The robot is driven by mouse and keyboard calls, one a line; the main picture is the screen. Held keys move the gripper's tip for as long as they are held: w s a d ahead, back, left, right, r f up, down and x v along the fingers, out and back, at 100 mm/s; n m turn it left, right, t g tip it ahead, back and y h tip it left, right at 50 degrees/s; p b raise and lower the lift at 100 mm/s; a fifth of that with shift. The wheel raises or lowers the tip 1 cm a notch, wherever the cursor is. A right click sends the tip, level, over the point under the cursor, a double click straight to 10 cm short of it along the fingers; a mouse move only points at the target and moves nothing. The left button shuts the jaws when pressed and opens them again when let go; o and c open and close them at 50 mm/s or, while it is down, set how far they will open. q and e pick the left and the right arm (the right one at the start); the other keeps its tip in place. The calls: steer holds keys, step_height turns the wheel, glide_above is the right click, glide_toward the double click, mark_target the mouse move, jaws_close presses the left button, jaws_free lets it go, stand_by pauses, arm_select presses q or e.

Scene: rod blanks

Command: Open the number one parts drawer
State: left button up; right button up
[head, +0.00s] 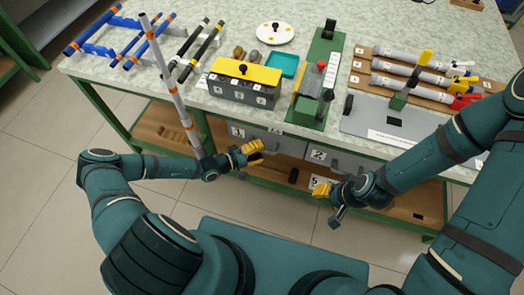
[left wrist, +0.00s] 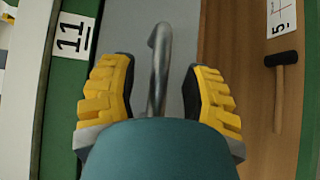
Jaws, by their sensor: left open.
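The number one drawer (head: 289,147) is a grey front under the table top, with a "1" label at its left; it looks closed. My left gripper (head: 255,153) is open in front of it. In the left wrist view, its yellow fingers (left wrist: 157,95) stand on either side of the drawer's grey bar handle (left wrist: 159,70), with gaps between. The grey drawer front (left wrist: 184,35) lies behind the handle. My right gripper (head: 330,200) is to the right, below the number two drawer (head: 345,162); its jaw opening is unclear.
The table top (head: 225,40) carries blue racks with rods, a yellow-topped box (head: 245,72), a green fixture (head: 320,70) and a tray of rods at right. A lower wooden shelf (head: 275,178) runs below the drawers.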

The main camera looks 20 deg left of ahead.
arm_select(q)
steer(key=shift+w+d, duration=0.4)
steer(key=shift+d, duration=0.05)
arm_select(e)
steer(key=shift+f, duration=0.1)
arm_select(q)
jaws_close()
steer(key=shift+s, duration=0.1)
